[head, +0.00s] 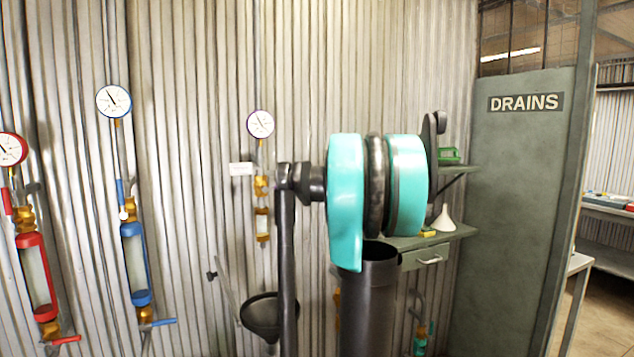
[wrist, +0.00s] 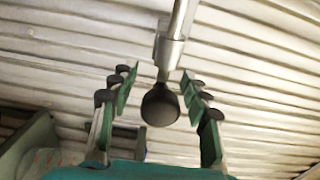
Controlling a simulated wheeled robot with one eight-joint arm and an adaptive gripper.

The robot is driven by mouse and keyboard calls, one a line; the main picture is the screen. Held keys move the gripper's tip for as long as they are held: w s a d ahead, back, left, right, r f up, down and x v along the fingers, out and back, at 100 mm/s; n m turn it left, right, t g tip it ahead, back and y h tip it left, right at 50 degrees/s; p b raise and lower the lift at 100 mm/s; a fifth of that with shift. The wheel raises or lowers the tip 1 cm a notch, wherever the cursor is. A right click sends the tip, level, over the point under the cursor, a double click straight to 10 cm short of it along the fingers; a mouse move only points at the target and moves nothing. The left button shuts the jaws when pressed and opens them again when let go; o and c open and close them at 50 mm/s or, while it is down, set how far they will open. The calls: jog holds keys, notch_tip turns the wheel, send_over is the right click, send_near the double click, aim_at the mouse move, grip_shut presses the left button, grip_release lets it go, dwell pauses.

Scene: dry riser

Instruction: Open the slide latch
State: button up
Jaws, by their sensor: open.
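In the wrist view, a dark rounded knob (wrist: 161,104) hangs from a pale metal sleeve and rod (wrist: 172,50). I cannot tell for certain whether it belongs to the slide latch. My gripper (wrist: 157,82) is open, with one finger on each side of the knob. A gap shows between the knob and each finger. No slide latch can be clearly made out in the head view, where my teal and black arm covers the middle of the picture and hides my fingers.
A corrugated wall (head: 190,150) stands close ahead. It carries a red-fitted gauge line (head: 33,270), a blue-fitted one (head: 136,262) and a brass-fitted pipe (head: 262,190). A dark funnel (head: 262,318) sits low. Right are a shelf with a drawer (head: 428,258) and the DRAINS panel (head: 520,190).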

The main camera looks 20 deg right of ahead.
grip_shut()
jog(key=shift+d, duration=0.1)
jog(key=d, duration=0.6)
jog(key=shift+w, duration=0.1)
grip_release()
dwell(0.4)
